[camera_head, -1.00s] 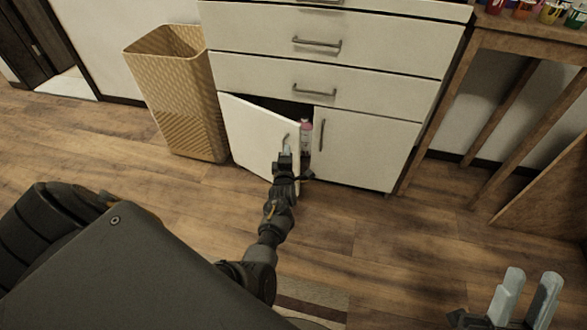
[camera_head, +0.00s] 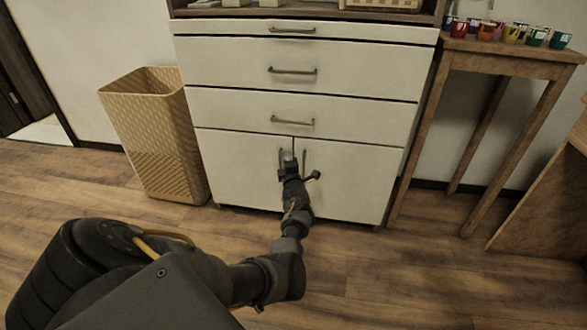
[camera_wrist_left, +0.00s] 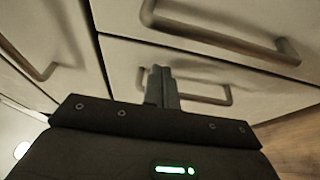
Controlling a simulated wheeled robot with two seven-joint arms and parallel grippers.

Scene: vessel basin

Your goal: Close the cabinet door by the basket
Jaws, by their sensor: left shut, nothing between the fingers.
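The cabinet door by the basket (camera_head: 238,172) is the white lower left door. It looks flush with the cabinet front, level with the lower right door (camera_head: 350,180). The woven tan basket (camera_head: 152,140) stands on the floor to its left. My left gripper (camera_head: 288,157) is shut and empty at the door's right edge, near its handle and the seam between the doors. It covers part of that handle. In the left wrist view the shut fingers (camera_wrist_left: 162,86) point at the white fronts with their bar handles; whether they touch is unclear. My right gripper is out of view.
Drawers (camera_head: 300,72) with bar handles sit above the doors. A wooden table (camera_head: 500,58) with several colourful cups stands at the right. A wooden panel (camera_head: 545,205) stands at the far right. The wood floor before the cabinet is mostly clear.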

